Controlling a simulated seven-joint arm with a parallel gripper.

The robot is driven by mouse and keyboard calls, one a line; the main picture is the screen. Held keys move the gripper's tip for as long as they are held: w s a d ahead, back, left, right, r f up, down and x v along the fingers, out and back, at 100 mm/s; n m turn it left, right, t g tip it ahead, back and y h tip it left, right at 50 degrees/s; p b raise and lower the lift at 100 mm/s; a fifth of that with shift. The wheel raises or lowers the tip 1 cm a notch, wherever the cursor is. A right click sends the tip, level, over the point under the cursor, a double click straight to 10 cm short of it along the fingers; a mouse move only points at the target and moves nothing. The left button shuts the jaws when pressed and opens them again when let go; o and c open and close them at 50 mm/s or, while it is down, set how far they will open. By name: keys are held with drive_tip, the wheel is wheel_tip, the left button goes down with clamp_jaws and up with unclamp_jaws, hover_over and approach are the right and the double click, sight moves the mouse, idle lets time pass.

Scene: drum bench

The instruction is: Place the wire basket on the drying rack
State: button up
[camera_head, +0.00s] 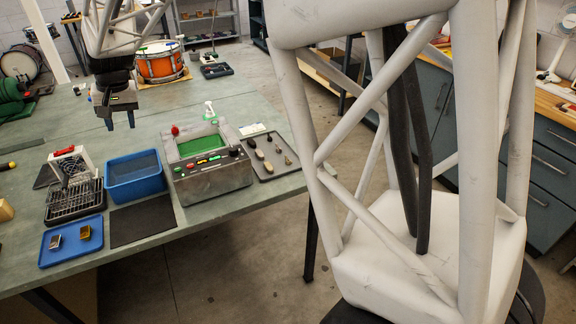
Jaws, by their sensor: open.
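My gripper (121,122) hangs at upper left above the bench, fingers pointing down and apart, with nothing visible between them. It is behind the blue tub and the steel machine and clear of both. A black wire rack (76,201) with parallel bars, which looks like the drying rack, stands at left on a dark tray. At its back edge is a pale box-like item with a red top piece (64,151) and thin wires at its front. This may be the wire basket, but it is too small to be sure.
A blue tub (134,193) stands right of the rack, then a steel machine (213,186) with a green-filled tank. A blue tray (70,254) with two small metal pieces and a dark mat (143,222) lie in front.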

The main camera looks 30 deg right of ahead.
drive_tip(key=s+d+r, duration=0.4)
drive_tip(key=s+d, duration=0.4)
drive_tip(key=s, duration=0.1)
drive_tip(key=s+d+f, duration=0.2)
drive_tip(key=s+d, duration=0.3)
drive_tip(key=s, duration=0.5)
drive_tip(key=s+d+f+t+h, duration=0.1)
drive_tip(key=s+d+f, duration=0.1)
drive_tip(key=s+d, duration=0.4)
drive_tip(key=s+d+f+h, duration=0.1)
drive_tip(key=s+d, duration=0.5)
drive_tip(key=s, duration=0.9)
drive_tip(key=shift+s+f+t, duration=0.3)
drive_tip(key=shift+f, duration=0.1)
drive_tip(key=shift+d, duration=0.1)
